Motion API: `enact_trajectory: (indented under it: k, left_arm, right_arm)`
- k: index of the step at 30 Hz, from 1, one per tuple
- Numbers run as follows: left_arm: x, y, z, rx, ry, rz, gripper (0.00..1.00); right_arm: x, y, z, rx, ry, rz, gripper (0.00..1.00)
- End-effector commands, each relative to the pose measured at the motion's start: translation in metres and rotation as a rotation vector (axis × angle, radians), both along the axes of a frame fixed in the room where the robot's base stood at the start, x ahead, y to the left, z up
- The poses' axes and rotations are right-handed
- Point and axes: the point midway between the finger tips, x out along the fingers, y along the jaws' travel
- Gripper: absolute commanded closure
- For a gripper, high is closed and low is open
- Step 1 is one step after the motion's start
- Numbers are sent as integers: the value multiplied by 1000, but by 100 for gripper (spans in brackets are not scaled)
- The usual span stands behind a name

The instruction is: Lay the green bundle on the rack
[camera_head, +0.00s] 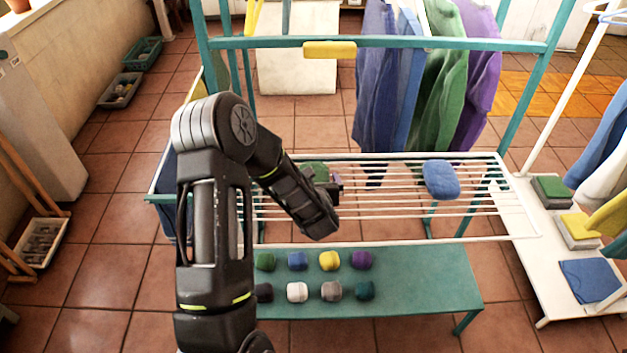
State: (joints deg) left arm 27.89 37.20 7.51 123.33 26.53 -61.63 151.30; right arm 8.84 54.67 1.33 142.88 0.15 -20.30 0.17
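A green bundle (315,170) shows at the white wire rack (480,237), left of its middle. Its lower part is hidden behind my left gripper (335,185), so I cannot tell whether it rests on the bars or is held just above them. My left arm reaches in from the bottom left over the rack, and its gripper is right at the green bundle. The fingers are small and partly hidden; whether they are open or shut is unclear. My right gripper is not in view.
A blue bundle (441,180) lies on the rack's right part. Several small coloured rolls (297,261) stand on the teal bench (430,275) below. Clothes (440,90) hang behind from a teal frame (400,43). A white stand (520,250) with folded cloths is at right.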

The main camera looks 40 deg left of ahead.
Motion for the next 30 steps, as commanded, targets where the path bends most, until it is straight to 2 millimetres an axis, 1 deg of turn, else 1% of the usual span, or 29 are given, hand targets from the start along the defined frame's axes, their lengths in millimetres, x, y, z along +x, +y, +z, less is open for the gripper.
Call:
enact_trajectory:
  k: [6, 8, 14, 21, 25, 30]
  left_arm:
    - [0, 0, 5, 0, 0, 0, 0]
    - [-4, -4, 5, -1, 0, -1, 0]
    - [-27, -24, 19, -1, -2, -4, 0]
    - [-63, -53, 41, 1, -2, -3, 0]
    - [-76, -63, 50, 1, -1, -2, 0]
    - [-83, -69, 55, 1, 0, -1, 0]
  right_arm:
    - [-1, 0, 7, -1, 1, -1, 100]
    - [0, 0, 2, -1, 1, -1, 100]
    - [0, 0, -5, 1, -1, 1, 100]
    - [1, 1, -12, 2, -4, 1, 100]
    - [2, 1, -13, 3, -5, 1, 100]
    - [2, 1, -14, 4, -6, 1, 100]
